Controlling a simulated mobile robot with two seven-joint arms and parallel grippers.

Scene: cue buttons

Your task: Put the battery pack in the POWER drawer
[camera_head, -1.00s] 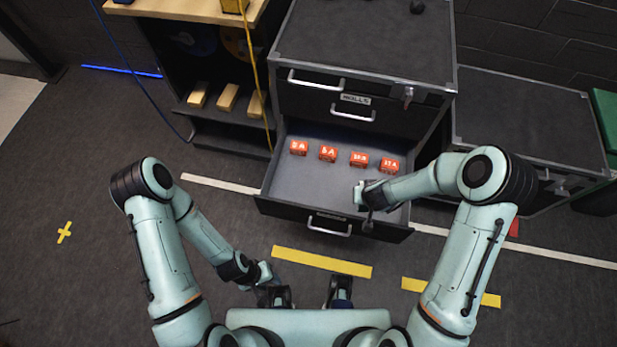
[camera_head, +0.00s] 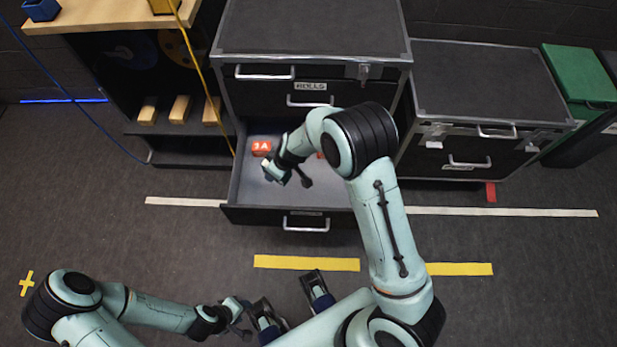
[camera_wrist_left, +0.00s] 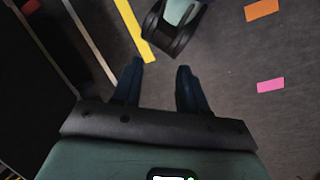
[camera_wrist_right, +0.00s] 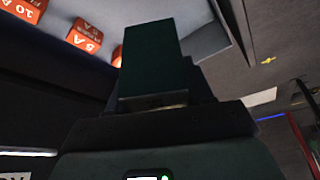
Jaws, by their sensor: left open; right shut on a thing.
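A dark green block (camera_wrist_right: 150,55), which may be the battery pack, is held in my right gripper in the right wrist view. In the head view my right gripper (camera_head: 272,172) is over the left part of an open lower drawer (camera_head: 262,214), and the block is hard to make out there. The drawer's front label is too small to read. My left gripper (camera_wrist_left: 160,78) is open and empty, low over the floor near my base.
The drawer above is labelled ROLLS (camera_head: 311,86). A lower cabinet (camera_head: 487,80) stands to the right, a wooden bench (camera_head: 100,15) to the left.

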